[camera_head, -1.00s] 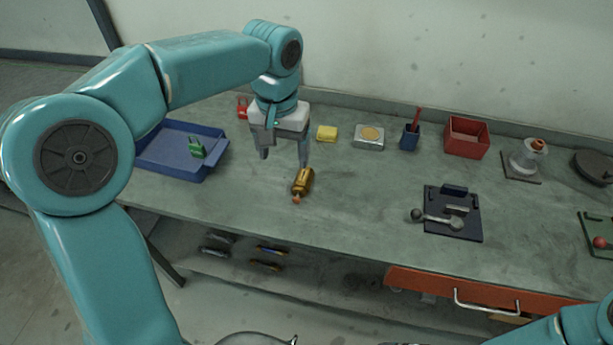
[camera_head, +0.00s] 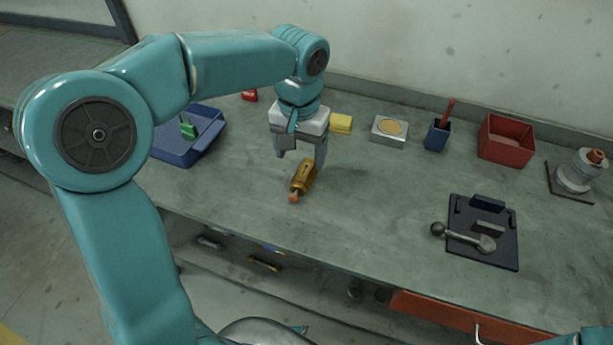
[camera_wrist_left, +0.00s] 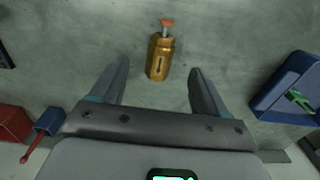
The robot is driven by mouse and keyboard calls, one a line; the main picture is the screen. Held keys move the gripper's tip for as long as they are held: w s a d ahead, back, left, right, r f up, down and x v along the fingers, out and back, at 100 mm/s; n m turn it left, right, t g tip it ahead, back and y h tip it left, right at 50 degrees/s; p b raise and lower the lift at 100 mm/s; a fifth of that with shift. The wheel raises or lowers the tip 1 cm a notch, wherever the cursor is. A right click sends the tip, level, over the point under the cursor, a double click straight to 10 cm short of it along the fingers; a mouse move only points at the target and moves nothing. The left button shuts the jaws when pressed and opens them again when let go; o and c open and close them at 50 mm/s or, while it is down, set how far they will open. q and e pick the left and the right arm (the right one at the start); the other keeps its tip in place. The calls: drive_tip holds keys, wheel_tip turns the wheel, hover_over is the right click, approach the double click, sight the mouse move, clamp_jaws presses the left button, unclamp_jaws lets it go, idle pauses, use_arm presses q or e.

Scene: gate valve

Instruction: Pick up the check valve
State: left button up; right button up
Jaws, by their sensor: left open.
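The check valve (camera_head: 303,178) is a brass body with an orange-tipped end, lying on the grey-green workbench near its front edge. In the left wrist view the check valve (camera_wrist_left: 159,55) lies on the bench ahead of the fingertips, roughly midway between them, with its orange end pointing away. My left gripper (camera_head: 300,160) is open and empty, pointing down just above and behind the valve. In the left wrist view my left gripper (camera_wrist_left: 158,78) shows both fingers apart, with no visible contact with the valve. My right gripper is not in view.
A blue tray (camera_head: 176,158) with a green item stands to the left. Behind are a yellow block (camera_head: 341,123), a silver box (camera_head: 389,130), a blue cup (camera_head: 437,134) and a red bin (camera_head: 506,141). A dark plate (camera_head: 480,255) lies right. Bench between is clear.

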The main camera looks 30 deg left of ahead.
use_arm(q)
hover_over(299, 183)
drive_tip(key=f, duration=0.5)
drive_tip(key=shift+w+d+f, duration=0.15)
drive_tip(key=shift+w, duration=0.05)
drive_tip(key=shift+s+f, duration=0.2)
drive_tip(key=shift+f, duration=0.2)
wheel_tip(299, 183, down, 5)
drive_tip(key=shift+r, duration=0.1)
drive_tip(key=shift+s, duration=0.15)
drive_tip(key=shift+a, duration=0.2)
drive_tip(key=shift+c, duration=0.2)
drive_tip(key=c, duration=1.3)
drive_tip(key=shift+c, duration=0.2)
drive_tip(key=shift+r, duration=0.1)
